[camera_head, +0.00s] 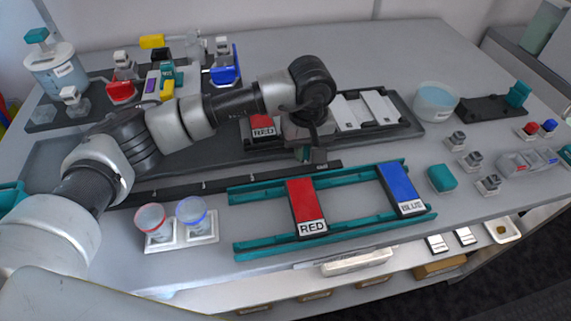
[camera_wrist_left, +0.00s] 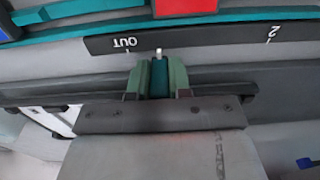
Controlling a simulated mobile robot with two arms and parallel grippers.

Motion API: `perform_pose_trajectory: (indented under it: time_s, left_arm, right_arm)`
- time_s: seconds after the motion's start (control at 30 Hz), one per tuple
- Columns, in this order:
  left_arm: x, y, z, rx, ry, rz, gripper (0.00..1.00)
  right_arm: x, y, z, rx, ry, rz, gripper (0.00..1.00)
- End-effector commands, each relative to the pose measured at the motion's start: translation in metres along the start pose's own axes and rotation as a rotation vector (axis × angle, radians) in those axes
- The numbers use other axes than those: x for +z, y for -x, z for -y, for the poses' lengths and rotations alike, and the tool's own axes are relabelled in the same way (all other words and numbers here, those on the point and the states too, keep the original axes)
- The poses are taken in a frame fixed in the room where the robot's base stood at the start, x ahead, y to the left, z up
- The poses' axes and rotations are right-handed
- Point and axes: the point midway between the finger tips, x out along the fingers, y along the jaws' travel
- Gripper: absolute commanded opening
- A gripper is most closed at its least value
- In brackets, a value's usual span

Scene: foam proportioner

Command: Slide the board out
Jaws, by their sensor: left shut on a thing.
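The board appears to be the dark grey slab (camera_head: 412,127) at the back centre, carrying a red block marked RED (camera_head: 262,126) and white plates (camera_head: 352,112). My left gripper (camera_head: 305,153) reaches down at its front edge, and the arm hides part of the board. In the left wrist view my left gripper (camera_wrist_left: 158,78) is shut on a teal tab (camera_wrist_left: 159,76). A dark strip (camera_wrist_left: 205,38) marked OUT and 2 lies just beyond the fingertips, with a small white mark close to the tab. My right gripper is not in view.
In front, teal rails (camera_head: 335,240) carry a red block (camera_head: 306,205) and a blue block (camera_head: 400,187). Two cups (camera_head: 153,221) stand to their left. A teal block (camera_head: 441,178) and a clear tub (camera_head: 435,101) are at the right. Bottles and coloured parts crowd the back left.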

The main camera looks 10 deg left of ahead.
Motion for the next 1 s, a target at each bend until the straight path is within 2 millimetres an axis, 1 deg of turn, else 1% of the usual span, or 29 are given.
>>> perform_pose_trajectory:
  time_s: [0.03,0.1,0.2,0.27,0.4,0.7,0.73,0.8,0.9,1.0]
  left_arm:
    - [0.0,-0.004,-0.01,0.004,-0.002,-0.001,0.0]
    - [0.0,-0.003,-0.019,0.004,-0.002,-0.001,0.0]
    - [0.0,-0.001,-0.029,0.005,-0.001,0.0,0.0]
    - [0.0,-0.001,-0.033,0.004,0.0,0.0,0.0]
    - [0.0,0.001,-0.037,0.005,0.0,0.001,0.0]
    - [0.0,0.002,-0.038,0.008,0.0,0.001,0.0]
    - [0.0,0.002,-0.038,0.008,0.0,0.001,0.21]
    - [0.0,0.003,-0.038,0.008,0.0,0.001,0.31]
    - [0.0,0.002,-0.038,0.006,0.0,0.001,0.45]
    - [0.0,0.002,-0.037,0.005,0.0,0.001,0.45]
  right_arm:
    - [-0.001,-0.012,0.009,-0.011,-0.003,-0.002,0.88]
    - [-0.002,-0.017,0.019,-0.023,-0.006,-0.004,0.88]
    - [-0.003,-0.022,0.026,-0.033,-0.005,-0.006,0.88]
    - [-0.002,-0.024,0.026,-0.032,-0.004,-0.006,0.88]
    - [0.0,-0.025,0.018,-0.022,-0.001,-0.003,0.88]
    - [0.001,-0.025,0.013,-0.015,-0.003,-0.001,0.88]
    - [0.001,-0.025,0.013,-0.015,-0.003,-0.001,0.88]
    - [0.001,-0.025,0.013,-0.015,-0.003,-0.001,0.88]
    - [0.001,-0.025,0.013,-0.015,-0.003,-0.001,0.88]
    - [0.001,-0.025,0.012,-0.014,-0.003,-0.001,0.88]
